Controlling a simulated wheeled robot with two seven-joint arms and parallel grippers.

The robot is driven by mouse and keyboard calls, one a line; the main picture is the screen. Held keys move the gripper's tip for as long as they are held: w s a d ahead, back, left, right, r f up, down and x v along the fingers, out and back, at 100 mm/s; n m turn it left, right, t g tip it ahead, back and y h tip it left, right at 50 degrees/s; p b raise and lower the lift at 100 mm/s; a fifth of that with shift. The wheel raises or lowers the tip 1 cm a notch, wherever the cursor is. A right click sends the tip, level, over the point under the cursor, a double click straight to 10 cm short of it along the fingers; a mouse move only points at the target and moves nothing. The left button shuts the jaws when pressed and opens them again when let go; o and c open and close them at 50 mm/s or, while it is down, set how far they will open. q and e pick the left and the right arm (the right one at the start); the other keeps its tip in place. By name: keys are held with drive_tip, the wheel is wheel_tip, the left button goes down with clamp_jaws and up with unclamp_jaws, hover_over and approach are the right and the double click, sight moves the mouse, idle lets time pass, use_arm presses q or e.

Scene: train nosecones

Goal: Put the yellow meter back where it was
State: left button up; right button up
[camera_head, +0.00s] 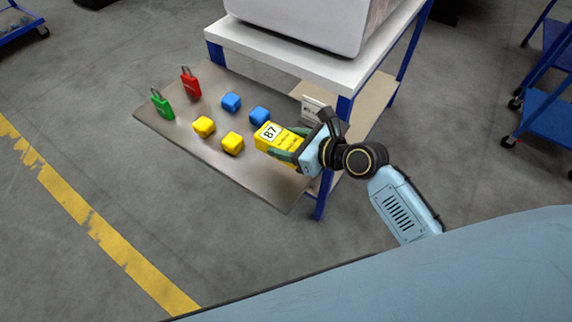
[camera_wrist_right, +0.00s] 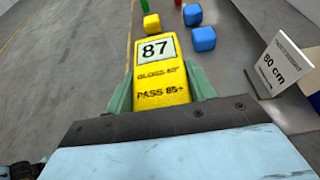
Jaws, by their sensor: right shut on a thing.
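The yellow meter (camera_head: 277,137) has a white display reading 87 and dark lettering. My right gripper (camera_head: 287,146) is shut on it, with greenish fingers on its two sides, over the right part of the metal shelf (camera_head: 233,172). In the right wrist view the meter (camera_wrist_right: 162,72) points away from me between the fingers (camera_wrist_right: 162,92), its display up and "PASS 85+" readable. I cannot tell whether its underside touches the shelf. My left gripper is not in view.
On the shelf stand blue cubes (camera_head: 231,102), yellow cubes (camera_head: 204,127), a red padlock (camera_head: 190,83) and a green padlock (camera_head: 162,104). A white-topped table (camera_head: 300,48) with blue legs rises behind. The shelf's front left is clear.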

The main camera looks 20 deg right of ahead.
wheel_tip(320, 180, down, 7)
drive_tip(key=b, duration=0.2)
drive_tip(key=shift+f+b, duration=0.1)
drive_tip(key=shift+b, duration=0.3)
drive_tip(key=o, duration=1)
drive_tip(key=shift+f, duration=0.1)
drive_tip(key=o, duration=0.4)
drive_tip(key=shift+c, duration=0.2)
drive_tip(key=shift+s+d+r, duration=0.1)
drive_tip(key=shift+s+r, duration=0.05)
drive_tip(key=shift+r, duration=0.1)
drive_tip(key=p+v, duration=0.2)
drive_tip(key=v, duration=0.9)
drive_tip(key=shift+s+d, duration=0.2)
drive_tip(key=shift+s, duration=0.05)
